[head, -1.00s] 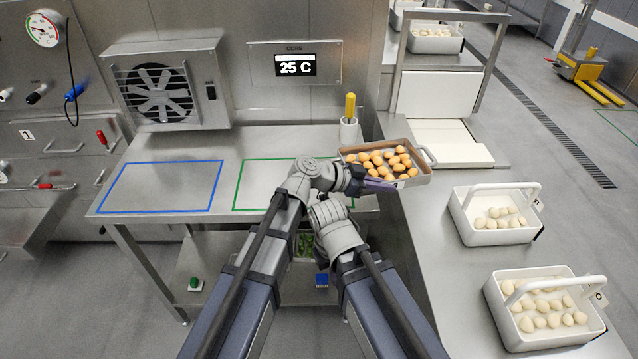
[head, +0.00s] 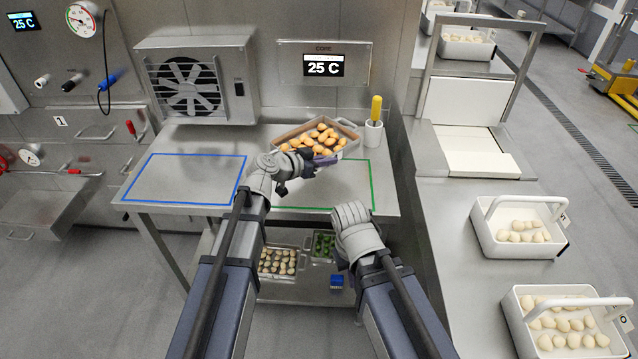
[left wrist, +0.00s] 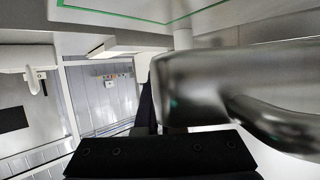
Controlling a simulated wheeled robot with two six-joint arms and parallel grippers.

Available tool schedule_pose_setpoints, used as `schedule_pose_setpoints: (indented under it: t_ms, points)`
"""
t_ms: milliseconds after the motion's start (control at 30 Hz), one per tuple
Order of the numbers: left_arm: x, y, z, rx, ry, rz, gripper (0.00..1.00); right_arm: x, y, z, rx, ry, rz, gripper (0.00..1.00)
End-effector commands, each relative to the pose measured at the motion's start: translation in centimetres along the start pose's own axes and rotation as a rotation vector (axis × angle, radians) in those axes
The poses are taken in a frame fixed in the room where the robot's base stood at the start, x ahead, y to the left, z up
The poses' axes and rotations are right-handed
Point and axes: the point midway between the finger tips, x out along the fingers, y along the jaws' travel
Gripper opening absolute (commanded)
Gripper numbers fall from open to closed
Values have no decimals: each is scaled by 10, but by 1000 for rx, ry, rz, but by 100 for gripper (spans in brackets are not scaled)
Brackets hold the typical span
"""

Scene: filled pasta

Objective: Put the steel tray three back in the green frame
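The steel tray (head: 345,152) with golden-brown filled pasta is over the back part of the green frame (head: 371,190) on the steel table in the head view. In the left wrist view a blurred metal bar fills the right side, close to the black gripper body. My right gripper (head: 352,232) is low in front of the table, its fingers hidden.
A blue frame (head: 184,156) on the table's left is empty. A white cup (head: 373,134) with a yellow-handled tool stands behind the green frame's right corner. Trays (head: 278,275) are on the lower shelf. White baskets (head: 490,249) of pale pasta stand on the right counter.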

Motion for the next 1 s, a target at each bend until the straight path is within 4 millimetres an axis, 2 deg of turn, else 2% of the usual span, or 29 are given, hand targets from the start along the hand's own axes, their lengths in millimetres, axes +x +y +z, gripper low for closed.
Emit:
schedule_pose_setpoints:
  t_ms: [400,733,1000]
  points:
    - [23,1,53,2,1,2,0,58,-6,-3,0,0,0,0]
    - [25,1,60,2,1,2,0,65,-6,-4,-1,0,0,0]
    - [37,2,89,2,1,2,0,96,-9,-6,-1,0,0,0]
